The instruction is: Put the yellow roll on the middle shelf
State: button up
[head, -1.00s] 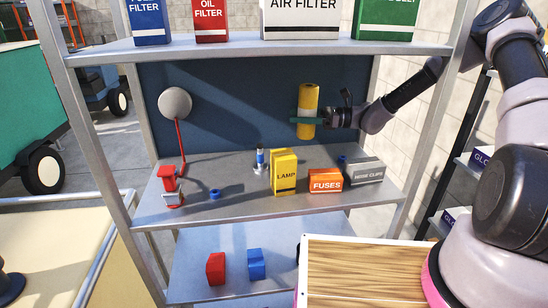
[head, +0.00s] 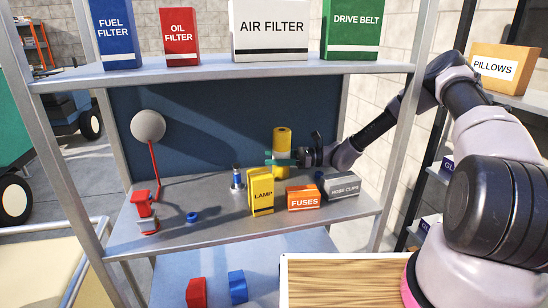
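The yellow roll (head: 282,139) is upright above the middle shelf (head: 200,238), behind the lamp and fuses boxes. My gripper (head: 281,160) reaches in from the right and is shut around the roll's lower half. The roll's lower end is partly hidden behind the lamp box, so I cannot tell whether it touches the shelf surface.
On the middle shelf stand a yellow lamp box (head: 261,192), an orange fuses box (head: 303,198), a grey hose clips box (head: 339,186), a small blue-topped item (head: 237,178), a blue ring (head: 192,217) and a red-based lamp (head: 146,211). The upper shelf (head: 200,71) hangs overhead.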

jog(key=o, duration=0.4)
jog(key=shift+c, duration=0.2)
jog(key=shift+d+r, duration=0.15)
jog(key=shift+r, duration=0.05)
jog(key=d, duration=1.1)
jog(key=shift+w+d, duration=0.25)
jog(key=shift+d, duration=0.15)
